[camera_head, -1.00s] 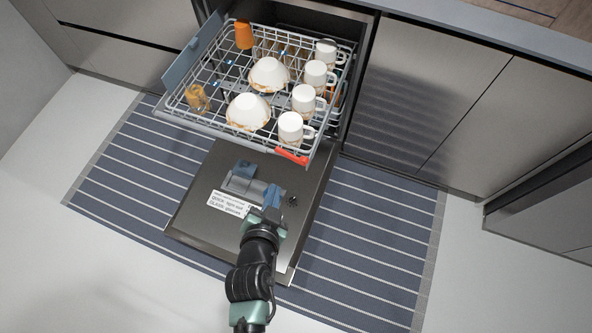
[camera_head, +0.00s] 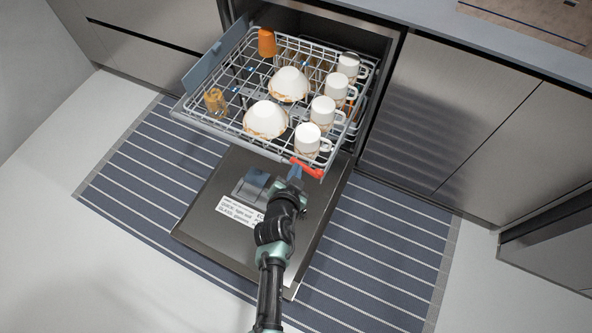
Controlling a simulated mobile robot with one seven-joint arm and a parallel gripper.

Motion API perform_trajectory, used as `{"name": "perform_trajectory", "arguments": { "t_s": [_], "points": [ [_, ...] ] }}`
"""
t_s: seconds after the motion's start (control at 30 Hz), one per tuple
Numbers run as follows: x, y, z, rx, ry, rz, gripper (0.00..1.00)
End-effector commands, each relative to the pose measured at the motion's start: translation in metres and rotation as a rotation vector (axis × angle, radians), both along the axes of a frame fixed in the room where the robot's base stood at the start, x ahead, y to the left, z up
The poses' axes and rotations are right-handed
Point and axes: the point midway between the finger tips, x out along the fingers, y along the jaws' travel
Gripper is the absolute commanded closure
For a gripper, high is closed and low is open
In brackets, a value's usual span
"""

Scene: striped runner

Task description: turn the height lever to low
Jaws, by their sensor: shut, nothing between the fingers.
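The height lever (camera_head: 308,169) is a red-orange bar at the front right corner of the pulled-out upper rack (camera_head: 228,138). It points along the rack's front edge, slanting down to the right. My wrist hides part of the door beneath.
The rack holds white bowls (camera_head: 264,120), several white mugs (camera_head: 307,139), an orange cup (camera_head: 267,42) and an amber glass (camera_head: 215,101). The open dishwasher door (camera_head: 200,221) lies below, over a striped runner (camera_head: 390,231). Cabinets (camera_head: 450,115) stand to the right.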

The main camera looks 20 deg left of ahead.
Motion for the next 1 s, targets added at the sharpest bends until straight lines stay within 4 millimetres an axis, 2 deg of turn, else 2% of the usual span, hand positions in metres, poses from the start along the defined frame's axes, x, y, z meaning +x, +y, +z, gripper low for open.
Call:
{"name": "perform_trajectory", "arguments": {
  "t_s": [0.47, 0.8, 1.0],
  "points": [
    [0.002, 0.001, -0.004, -0.014, 0.0, 0.002, 1.0],
    [0.002, 0.003, -0.022, -0.245, 0.007, 0.004, 1.0],
    [0.001, 0.005, -0.025, -0.266, 0.01, 0.001, 1.0]
  ]
}}
